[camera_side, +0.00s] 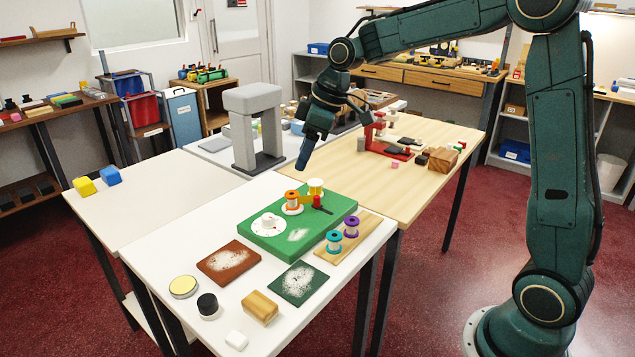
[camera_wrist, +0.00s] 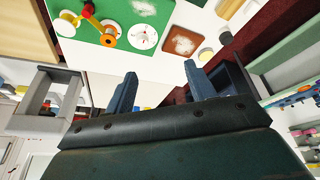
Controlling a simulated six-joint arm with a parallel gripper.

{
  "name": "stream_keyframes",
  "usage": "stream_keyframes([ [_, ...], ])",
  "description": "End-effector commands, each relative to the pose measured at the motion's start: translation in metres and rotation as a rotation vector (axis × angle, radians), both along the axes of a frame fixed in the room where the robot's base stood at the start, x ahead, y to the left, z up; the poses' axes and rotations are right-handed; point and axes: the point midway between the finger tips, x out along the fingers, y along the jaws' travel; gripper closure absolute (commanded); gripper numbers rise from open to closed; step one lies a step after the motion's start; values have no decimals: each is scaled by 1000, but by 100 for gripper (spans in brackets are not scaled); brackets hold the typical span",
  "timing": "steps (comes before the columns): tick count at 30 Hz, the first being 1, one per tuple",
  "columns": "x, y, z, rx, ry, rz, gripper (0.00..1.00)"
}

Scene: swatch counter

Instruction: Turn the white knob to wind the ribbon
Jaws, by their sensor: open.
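The green board (camera_side: 340,203) lies on the white table. On its left part is a round white disc (camera_side: 268,226) with a small white knob at its middle; it also shows in the wrist view (camera_wrist: 143,37). Beside it on the board stand an orange spool (camera_side: 292,200), a yellow-and-white spool (camera_side: 316,187) and a red piece (camera_side: 317,202). A ribbon is too small to make out for sure. My gripper (camera_side: 301,167) is above and behind the board, apart from it and empty. In the wrist view its two blue fingers (camera_wrist: 160,82) stand wide apart.
A grey arch-shaped stand (camera_side: 241,134) rises left of my gripper. A wooden strip with teal (camera_side: 334,240) and purple (camera_side: 351,226) spools lies right of the board. Brown (camera_side: 215,271) and dark green (camera_side: 285,291) speckled plates, a tin (camera_side: 183,286) and a wooden block (camera_side: 259,308) lie in front.

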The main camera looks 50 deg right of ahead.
Motion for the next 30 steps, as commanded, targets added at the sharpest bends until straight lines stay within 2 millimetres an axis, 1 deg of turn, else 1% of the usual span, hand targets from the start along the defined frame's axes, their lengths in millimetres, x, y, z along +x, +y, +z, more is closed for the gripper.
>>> stream_keyframes([
  [1, 11, -4, -9, 3, 6, 17, 45],
  [6, 43, -16, -36, 13, 9, 89, 45],
  [9, 58, -23, -52, 19, 8, 126, 45],
  [13, 72, -29, -68, 26, 7, 165, 45],
  [18, 81, -33, -79, 30, 4, 191, 45],
  [26, 82, -33, -80, 31, 4, 194, 45],
  [30, 83, -31, -85, 31, 5, 195, 45],
])
